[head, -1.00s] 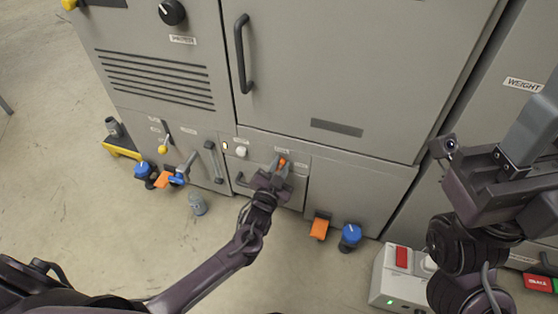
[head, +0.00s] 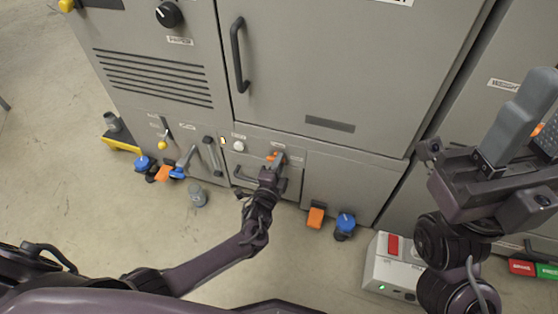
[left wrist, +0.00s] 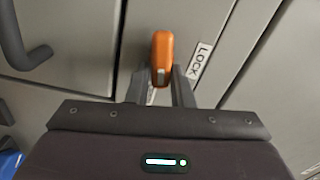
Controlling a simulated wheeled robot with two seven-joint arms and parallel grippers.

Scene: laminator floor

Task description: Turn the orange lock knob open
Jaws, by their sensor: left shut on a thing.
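The orange lock knob (head: 271,157) is on the small front panel low on the grey machine. In the left wrist view the knob (left wrist: 162,52) stands nearly upright in the picture, beside a LOCK label (left wrist: 199,60). My left gripper (head: 277,160) is at the panel, shut on the knob. Its fingers (left wrist: 160,85) lie on both sides of the knob's lower part and hide some of it. My right gripper (head: 530,128) is raised at the right, away from the panel, with its fingers apart.
A drawer-like handle (head: 243,175) is just left of the knob, with a white button (head: 239,145) above it. Orange (head: 316,216) and blue (head: 345,223) fittings stick out at right. A grey box (head: 385,268) stands on the floor. Floor in front is mostly clear.

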